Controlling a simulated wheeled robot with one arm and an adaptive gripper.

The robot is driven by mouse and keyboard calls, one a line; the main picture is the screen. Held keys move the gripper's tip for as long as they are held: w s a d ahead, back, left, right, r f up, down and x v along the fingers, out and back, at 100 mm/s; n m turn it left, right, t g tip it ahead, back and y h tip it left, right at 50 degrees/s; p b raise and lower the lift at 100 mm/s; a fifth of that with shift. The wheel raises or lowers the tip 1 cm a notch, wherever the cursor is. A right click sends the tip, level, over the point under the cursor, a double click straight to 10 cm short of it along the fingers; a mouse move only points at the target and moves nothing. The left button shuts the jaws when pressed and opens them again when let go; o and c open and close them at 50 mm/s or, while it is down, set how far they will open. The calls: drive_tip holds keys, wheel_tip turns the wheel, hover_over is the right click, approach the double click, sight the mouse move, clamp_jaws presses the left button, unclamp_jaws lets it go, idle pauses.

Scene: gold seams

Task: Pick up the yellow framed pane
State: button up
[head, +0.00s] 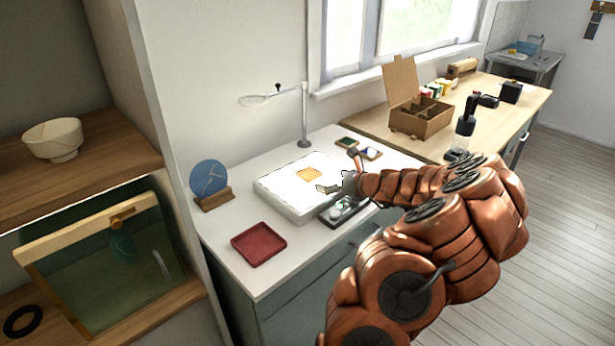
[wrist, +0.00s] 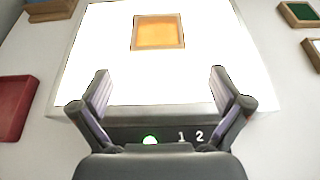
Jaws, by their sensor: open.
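The yellow framed pane (head: 309,174) lies flat on a glowing white light box (head: 272,194) on the white counter. In the wrist view the pane (wrist: 159,33) is a yellow square in a thin wooden frame, lying ahead of my gripper and roughly centred between its fingers. My gripper (wrist: 160,90) is open and empty, with its two fingers spread over the near part of the light box (wrist: 100,50). In the head view my gripper (head: 325,187) is to the right of the pane, apart from it.
A red tray (head: 259,244) sits at the counter's front left. A blue disc (head: 209,178) stands in a wooden holder to the left. Two small framed panes (head: 347,142) (head: 371,153) lie at the back right.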

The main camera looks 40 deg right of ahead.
sight(316, 178)
drive_tip(key=x, duration=0.3)
drive_tip(key=shift+w+a+r+p, duration=0.15)
drive_tip(key=shift+w+r+p, duration=0.05)
drive_tip(key=shift+w+p, duration=0.1)
drive_tip(key=shift+x, duration=0.85)
drive_tip(key=c, duration=1.3)
